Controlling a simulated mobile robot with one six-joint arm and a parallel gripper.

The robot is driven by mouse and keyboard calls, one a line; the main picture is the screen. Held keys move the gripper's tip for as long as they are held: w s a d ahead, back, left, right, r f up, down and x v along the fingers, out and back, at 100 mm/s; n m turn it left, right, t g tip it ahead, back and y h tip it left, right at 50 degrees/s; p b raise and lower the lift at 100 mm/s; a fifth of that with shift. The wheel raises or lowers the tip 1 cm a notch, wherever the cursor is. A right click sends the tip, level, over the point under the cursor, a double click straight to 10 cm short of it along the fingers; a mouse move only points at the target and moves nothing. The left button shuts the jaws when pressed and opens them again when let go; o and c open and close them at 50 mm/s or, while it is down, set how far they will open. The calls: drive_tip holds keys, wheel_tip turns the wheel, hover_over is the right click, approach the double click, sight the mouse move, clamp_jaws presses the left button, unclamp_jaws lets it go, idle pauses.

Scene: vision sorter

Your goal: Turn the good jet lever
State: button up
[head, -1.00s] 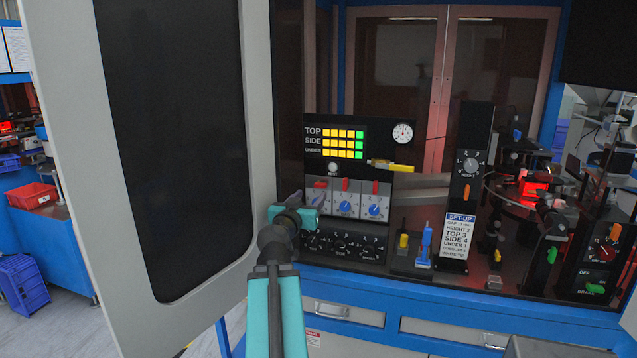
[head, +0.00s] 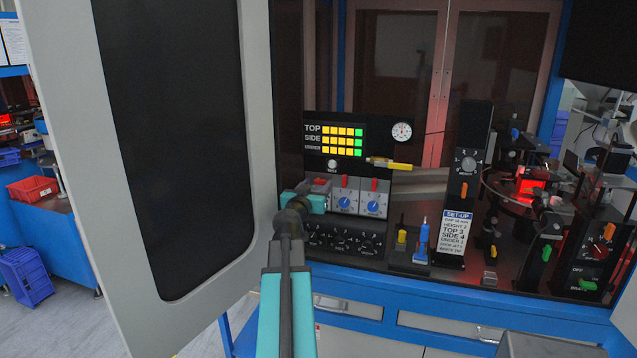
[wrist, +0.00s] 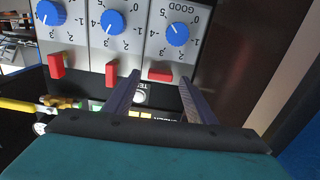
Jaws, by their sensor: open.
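My open gripper (wrist: 160,82) has one finger on each side of the good lever in the wrist view. I cannot tell whether either finger touches it. In the head view my gripper (head: 318,190) is at the leftmost jet module and hides most of it; a bit of red lever (head: 321,181) shows above.
A row of black dials (head: 340,241) sits just below the modules. A large grey door (head: 258,120) stands open left of my arm. A set-up card (head: 457,232) stands to the right.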

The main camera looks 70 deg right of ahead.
drive_tip(key=shift+d, duration=0.4)
drive_tip(key=c, duration=1.1)
drive_tip(key=shift+o, duration=0.2)
drive_tip(key=shift+w+d+r, duration=0.1)
drive_tip(key=shift+d, duration=0.05)
